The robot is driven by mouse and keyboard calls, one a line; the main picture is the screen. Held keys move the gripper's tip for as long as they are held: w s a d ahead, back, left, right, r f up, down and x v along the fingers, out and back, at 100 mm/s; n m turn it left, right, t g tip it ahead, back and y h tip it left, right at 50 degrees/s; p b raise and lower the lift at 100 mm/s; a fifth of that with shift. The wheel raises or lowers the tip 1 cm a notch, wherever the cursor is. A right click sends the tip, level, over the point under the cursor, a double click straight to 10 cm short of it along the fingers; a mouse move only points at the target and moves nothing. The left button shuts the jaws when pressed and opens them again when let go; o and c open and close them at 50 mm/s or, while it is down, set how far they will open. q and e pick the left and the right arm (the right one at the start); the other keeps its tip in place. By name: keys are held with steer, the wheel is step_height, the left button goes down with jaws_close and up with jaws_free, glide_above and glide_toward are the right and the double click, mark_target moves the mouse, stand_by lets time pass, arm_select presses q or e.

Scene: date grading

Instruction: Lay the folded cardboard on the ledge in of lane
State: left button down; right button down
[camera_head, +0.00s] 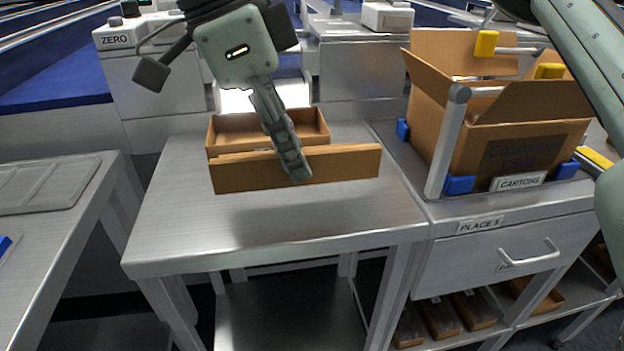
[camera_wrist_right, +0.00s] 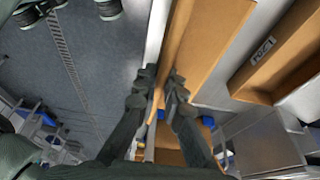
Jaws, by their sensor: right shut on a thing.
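The folded cardboard (camera_head: 345,163) is a long flat brown piece. My right gripper (camera_head: 295,170) comes down from above and is shut on it near its middle. The cardboard is in front of an open brown carton tray (camera_head: 322,128) and hides part of it. Whether it touches the tray or the steel table cannot be told. In the right wrist view, the cardboard (camera_wrist_right: 212,35) runs up from between the two fingers of the gripper (camera_wrist_right: 160,88). I cannot tell which surface is the lane ledge. My left gripper is not in view.
The steel table (camera_head: 190,235) has clear room in front of the cardboard. At right, a large open carton (camera_head: 535,145) sits between blue-footed posts on a counter labelled PLACE 5 (camera_head: 480,224). A grey bench (camera_head: 60,215) is at left, across a gap. A ZERO-labelled unit (camera_head: 118,38) stands behind.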

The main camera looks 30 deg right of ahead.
steer(key=d+f, duration=0.1)
steer(key=w+d, duration=0.1)
steer(key=d+f, duration=0.1)
steer(key=d, duration=0.1)
steer(key=shift+w+f, duration=0.3)
steer(key=shift+f, duration=0.05)
step_height(320, 180, down, 4)
steer(key=shift+d+r, duration=0.1)
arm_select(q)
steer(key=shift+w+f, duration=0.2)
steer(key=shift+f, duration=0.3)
arm_select(e)
steer(key=shift+f, duration=0.2)
steer(key=c, duration=2)
jaws_free()
steer(key=o, duration=0.4)
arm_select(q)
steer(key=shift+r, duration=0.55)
arm_select(e)
steer(key=shift+r, duration=0.15)
